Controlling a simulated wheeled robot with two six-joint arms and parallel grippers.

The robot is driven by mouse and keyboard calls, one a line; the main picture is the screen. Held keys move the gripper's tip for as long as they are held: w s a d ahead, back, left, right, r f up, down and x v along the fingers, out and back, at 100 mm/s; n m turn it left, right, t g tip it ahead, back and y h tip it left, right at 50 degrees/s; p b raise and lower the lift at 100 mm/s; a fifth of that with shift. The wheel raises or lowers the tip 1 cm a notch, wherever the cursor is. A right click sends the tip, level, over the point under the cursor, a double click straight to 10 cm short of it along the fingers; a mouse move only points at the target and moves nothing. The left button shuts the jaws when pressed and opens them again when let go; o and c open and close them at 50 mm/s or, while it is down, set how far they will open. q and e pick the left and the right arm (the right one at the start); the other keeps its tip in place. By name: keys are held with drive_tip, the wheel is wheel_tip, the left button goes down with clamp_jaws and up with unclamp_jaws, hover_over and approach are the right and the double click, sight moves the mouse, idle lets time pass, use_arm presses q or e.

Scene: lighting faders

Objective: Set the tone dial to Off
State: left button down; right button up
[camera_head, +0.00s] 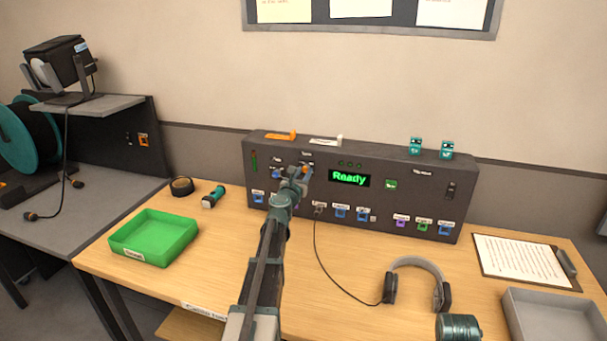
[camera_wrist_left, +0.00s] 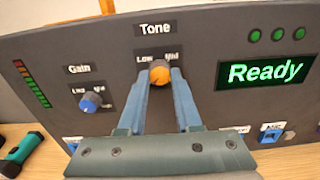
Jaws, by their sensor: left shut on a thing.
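The tone dial (camera_wrist_left: 159,71) is an orange knob under the "Tone" label (camera_wrist_left: 155,29) on the dark control panel (camera_head: 395,163). The words "Low" and "Mid" show above it in the left wrist view; other markings are hidden by my fingers. A pale pointer line on the knob is too small to read surely. My left gripper (camera_wrist_left: 160,80) is shut on the tone dial, one finger on each side. It also shows at the panel in the head view (camera_head: 303,172).
The blue gain dial (camera_wrist_left: 91,103) sits left of the tone dial. A green "Ready" display (camera_head: 349,178) is to its right. On the table are a green tray (camera_head: 150,260), a flashlight (camera_head: 213,197), headphones (camera_head: 415,264) and a clipboard (camera_head: 520,258). A cable crosses the table.

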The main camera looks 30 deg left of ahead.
use_arm(q)
drive_tip(key=shift+s, duration=0.1)
idle(0.4)
drive_tip(key=c, duration=0.6)
unclamp_jaws()
drive_tip(key=v, duration=1.3)
drive_tip(key=shift+s, duration=0.35)
drive_tip(key=shift+f, duration=0.1)
